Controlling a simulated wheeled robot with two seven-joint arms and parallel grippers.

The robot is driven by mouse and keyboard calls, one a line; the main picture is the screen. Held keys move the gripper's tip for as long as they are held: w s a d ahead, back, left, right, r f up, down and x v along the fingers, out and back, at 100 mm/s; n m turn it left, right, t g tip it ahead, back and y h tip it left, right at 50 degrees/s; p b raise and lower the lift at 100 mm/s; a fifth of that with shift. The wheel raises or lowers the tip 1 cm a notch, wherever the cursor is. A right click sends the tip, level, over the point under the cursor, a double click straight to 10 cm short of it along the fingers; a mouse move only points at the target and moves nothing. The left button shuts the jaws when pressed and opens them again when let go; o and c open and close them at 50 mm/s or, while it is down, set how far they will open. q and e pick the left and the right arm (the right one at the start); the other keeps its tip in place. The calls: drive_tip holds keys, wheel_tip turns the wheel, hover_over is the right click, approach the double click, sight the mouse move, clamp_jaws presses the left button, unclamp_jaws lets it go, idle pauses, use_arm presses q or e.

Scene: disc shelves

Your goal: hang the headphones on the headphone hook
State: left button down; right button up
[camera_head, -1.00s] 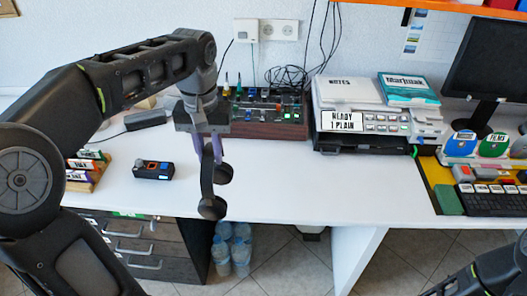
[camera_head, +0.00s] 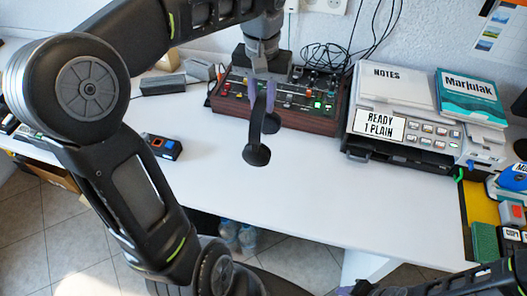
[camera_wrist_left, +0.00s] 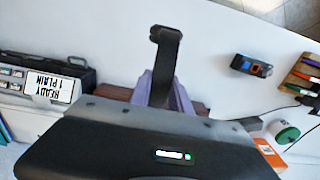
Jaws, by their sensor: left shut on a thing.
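My left gripper (camera_head: 263,78) is shut on the headphones (camera_head: 257,154) and holds them above the white desk. They are dark, with a slim band and round ear cups hanging down, seen in front of the brown control box. In the left wrist view the headphones (camera_wrist_left: 165,45) stick out from between the two purple fingers (camera_wrist_left: 163,90). The top of the band is hidden by the gripper. I cannot make out a headphone hook in either view.
The control box (camera_head: 318,121) with knobs stands at the back, with cables behind it. A printer (camera_head: 410,131) with notes and a teal book is to its right. A small black device (camera_head: 161,147) lies on the left. The desk's front middle (camera_head: 300,200) is clear.

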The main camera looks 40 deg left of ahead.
use_arm(q)
wheel_tip(320, 180, down, 6)
drive_tip(key=shift+r, duration=0.25)
wheel_tip(320, 180, down, 4)
drive_tip(key=shift+r, duration=0.15)
idle(0.3)
drive_tip(key=c, duration=1.2)
unclamp_jaws()
drive_tip(key=shift+f, duration=0.2)
